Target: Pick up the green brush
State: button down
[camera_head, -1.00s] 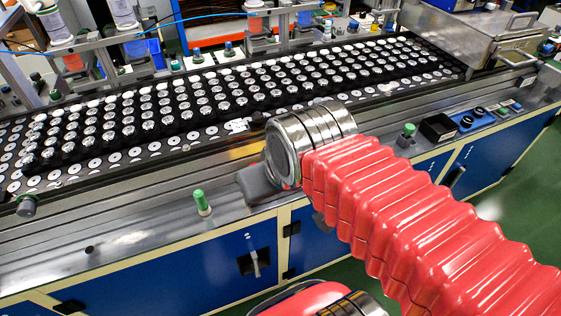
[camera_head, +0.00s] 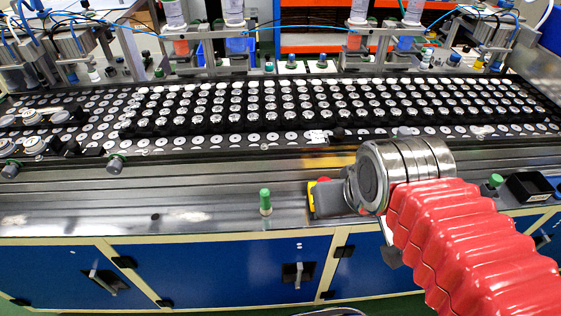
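The green brush appears to be the small upright piece (camera_head: 265,203) with a green top and pale base, on the metal ledge left of centre. A similar green-topped piece (camera_head: 495,181) stands on the ledge at the right, so I cannot be sure which is meant. My red-sleeved arm enters from the lower right and ends in a silver ringed wrist. A grey part that looks like my gripper (camera_head: 335,199) extends left from it, to the right of the left green piece and apart from it. Its fingers cannot be made out.
A yellow box with a red button (camera_head: 315,190) is partly hidden behind the grey part. Behind the ledge runs a long black rack (camera_head: 285,140) of round speaker parts. A black box (camera_head: 528,188) stands at the right. The ledge left of the green piece is mostly clear.

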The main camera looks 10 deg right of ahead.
aim_at(265, 209)
jog(key=k, duration=1.35)
jog(key=u, duration=0.45)
jog(key=i, duration=0.95)
jog(key=u, duration=0.85)
jog(key=i, duration=0.5)
jog(key=u, duration=0.2)
